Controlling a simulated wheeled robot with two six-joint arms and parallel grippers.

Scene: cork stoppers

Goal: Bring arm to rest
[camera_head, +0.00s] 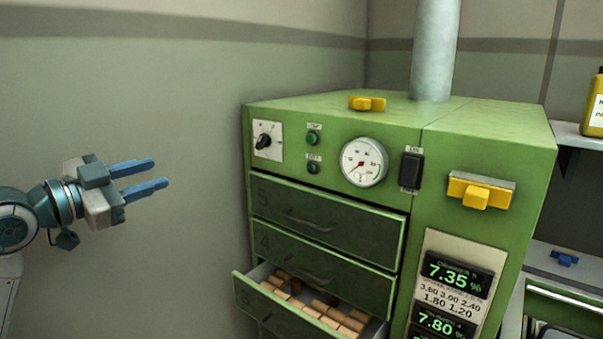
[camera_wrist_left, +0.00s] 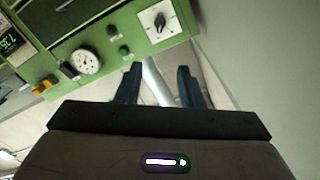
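My left gripper (camera_head: 146,176) is at the left of the head view, in the air to the left of the green cabinet (camera_head: 340,110). Its two blue fingers are parallel with a gap between them, and nothing is held. In the left wrist view the open fingers (camera_wrist_left: 160,88) show with an empty gap, and the cabinet front with its dial and knob lies at the upper left. My right gripper is in neither view.
One cabinet drawer (camera_head: 260,297) is pulled out and holds several cork stoppers (camera_head: 318,305). The drawers above it (camera_head: 325,222) are shut. A yellow handle (camera_head: 480,193) juts from the cabinet's right part. A shelf with a yellow bottle (camera_head: 595,105) is at the far right. The air around my left gripper is clear.

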